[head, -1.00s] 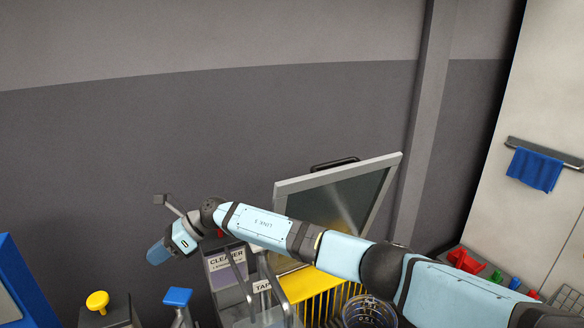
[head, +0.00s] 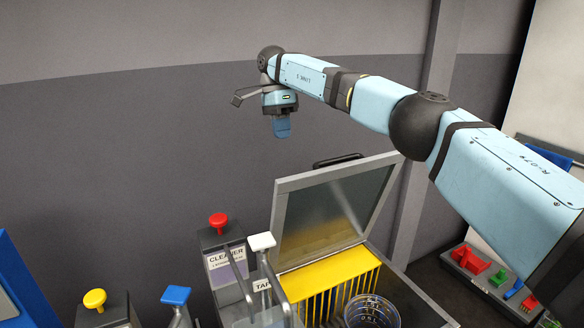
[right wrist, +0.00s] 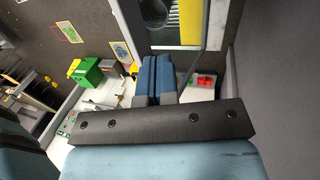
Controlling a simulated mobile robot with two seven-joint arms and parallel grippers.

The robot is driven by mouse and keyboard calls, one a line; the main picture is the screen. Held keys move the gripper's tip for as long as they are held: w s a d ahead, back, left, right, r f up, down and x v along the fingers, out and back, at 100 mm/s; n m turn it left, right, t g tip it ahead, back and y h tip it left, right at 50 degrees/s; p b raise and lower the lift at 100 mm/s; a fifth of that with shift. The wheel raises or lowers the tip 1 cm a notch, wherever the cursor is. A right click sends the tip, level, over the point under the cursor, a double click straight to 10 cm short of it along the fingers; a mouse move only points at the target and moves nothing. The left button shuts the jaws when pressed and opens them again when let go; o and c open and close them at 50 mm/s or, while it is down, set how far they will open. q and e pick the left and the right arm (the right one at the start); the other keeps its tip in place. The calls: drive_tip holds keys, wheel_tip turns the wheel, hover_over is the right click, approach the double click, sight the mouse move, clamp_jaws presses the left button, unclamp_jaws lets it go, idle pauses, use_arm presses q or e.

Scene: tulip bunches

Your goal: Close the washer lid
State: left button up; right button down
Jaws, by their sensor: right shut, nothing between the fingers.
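The washer lid (head: 335,208) is a grey-framed, see-through panel with a black handle (head: 337,160) on its top edge. It stands raised and tilted back behind the yellow slatted rack (head: 330,280) of the washer. My right gripper (head: 282,128) points down in front of the wall, above and left of the lid, apart from it. Its blue fingers are together and empty; they also show in the right wrist view (right wrist: 155,78). A grey frame with a yellow strip (right wrist: 190,22) shows beyond them there. My left gripper is out of view.
Taps with red (head: 218,220), white (head: 262,241), blue (head: 176,296) and yellow (head: 95,299) knobs stand left of the washer. A clear round container (head: 370,312) is in front of the rack. Coloured blocks (head: 470,260) lie at right.

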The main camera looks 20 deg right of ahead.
drive_tip(key=shift+s+d+f+p, duration=0.15)
drive_tip(key=shift+s+f+p, duration=0.15)
drive_tip(key=shift+s+f, duration=0.8)
drive_tip(key=shift+s+d+f+p, duration=0.1)
drive_tip(key=shift+s+f+p, duration=0.15)
drive_tip(key=shift+s+f, duration=0.8)
drive_tip(key=shift+s+d+f+p, duration=0.25)
drive_tip(key=shift+s+f, duration=0.4)
drive_tip(key=shift+f, duration=0.9)
drive_tip(key=shift+a, duration=0.1)
drive_tip(key=shift+s+f, duration=0.1)
